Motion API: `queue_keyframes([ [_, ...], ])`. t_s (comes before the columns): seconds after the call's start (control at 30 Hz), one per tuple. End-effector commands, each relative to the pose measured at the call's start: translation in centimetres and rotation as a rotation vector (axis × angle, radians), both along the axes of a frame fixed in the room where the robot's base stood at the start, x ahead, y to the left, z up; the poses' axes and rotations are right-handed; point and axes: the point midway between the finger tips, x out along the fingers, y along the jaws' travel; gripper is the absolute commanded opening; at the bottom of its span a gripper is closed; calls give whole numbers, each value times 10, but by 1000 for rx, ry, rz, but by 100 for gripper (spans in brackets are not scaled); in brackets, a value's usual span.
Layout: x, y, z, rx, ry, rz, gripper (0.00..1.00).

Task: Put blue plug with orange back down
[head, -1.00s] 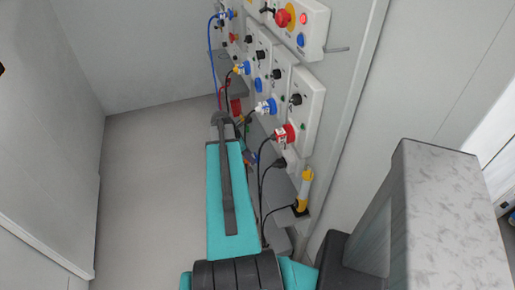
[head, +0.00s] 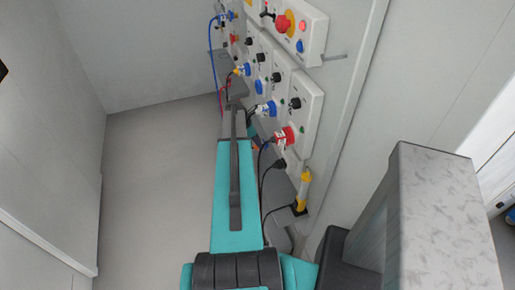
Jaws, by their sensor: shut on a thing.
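My arm reaches forward from the bottom of the head view, and its far end covers the space beside the panels. My gripper does not show; it is hidden behind the arm, so I cannot see its jaws or anything in them. I cannot pick out a blue plug with orange for certain. A small orange-brown patch shows at the right edge of my arm, too small to identify.
A blue-and-white plug (head: 266,108) and a red-and-white plug (head: 285,137) sit at the nearer panels. Black cables hang below them. A control box with a red button (head: 284,21) is above. A yellow-banded post (head: 304,190) stands low right. The floor (head: 150,200) at left is clear.

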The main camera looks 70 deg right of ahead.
Motion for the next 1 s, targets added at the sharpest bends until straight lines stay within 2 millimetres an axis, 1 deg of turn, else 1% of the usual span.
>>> queue_keyframes([
  [0.1,0,-3,0,0,0,0,3],
  [0.47,0,-2,-2,1,1,0,3],
  [0.57,0,-2,-7,2,2,1,3],
  [0.8,0,-2,-28,2,2,1,3],
  [1.0,0,-3,-35,0,0,1,3],
])
